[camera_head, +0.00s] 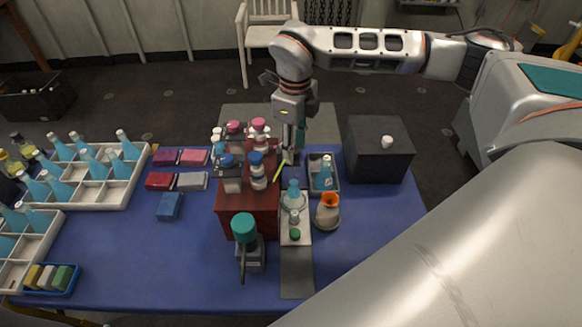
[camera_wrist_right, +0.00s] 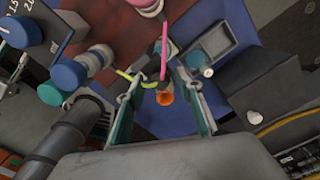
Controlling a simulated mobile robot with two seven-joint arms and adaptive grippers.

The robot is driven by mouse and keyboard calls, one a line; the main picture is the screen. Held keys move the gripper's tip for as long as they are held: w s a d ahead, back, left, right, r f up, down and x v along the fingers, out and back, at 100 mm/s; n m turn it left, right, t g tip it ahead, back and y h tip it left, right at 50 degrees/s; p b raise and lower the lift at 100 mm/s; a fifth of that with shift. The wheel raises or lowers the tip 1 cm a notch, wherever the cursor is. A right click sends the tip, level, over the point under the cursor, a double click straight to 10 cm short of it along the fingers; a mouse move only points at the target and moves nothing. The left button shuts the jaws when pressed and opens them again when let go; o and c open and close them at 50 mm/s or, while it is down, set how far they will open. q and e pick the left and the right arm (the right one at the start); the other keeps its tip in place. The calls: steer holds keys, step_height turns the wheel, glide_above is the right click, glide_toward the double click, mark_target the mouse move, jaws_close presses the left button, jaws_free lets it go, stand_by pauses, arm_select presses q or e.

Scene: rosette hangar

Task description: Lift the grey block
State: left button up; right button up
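The grey block (camera_head: 192,181) lies flat on the blue table, at the right end of the front row of coloured blocks, beside the dark red block (camera_head: 159,181). My right gripper (camera_head: 292,146) points down over the far right edge of the red-brown box, well to the right of the grey block. In the right wrist view its two fingers (camera_wrist_right: 163,118) stand apart with nothing clamped between them. The grey block is not visible in that view. My left gripper shows in neither view.
Bottles stand on the red-brown box (camera_head: 237,222), between the grey block and my right gripper. A blue block (camera_head: 170,206) lies in front of the grey one.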

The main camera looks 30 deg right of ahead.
stand_by(0.4)
steer(key=shift+r+p, duration=0.35)
steer(key=shift+r, duration=3.15)
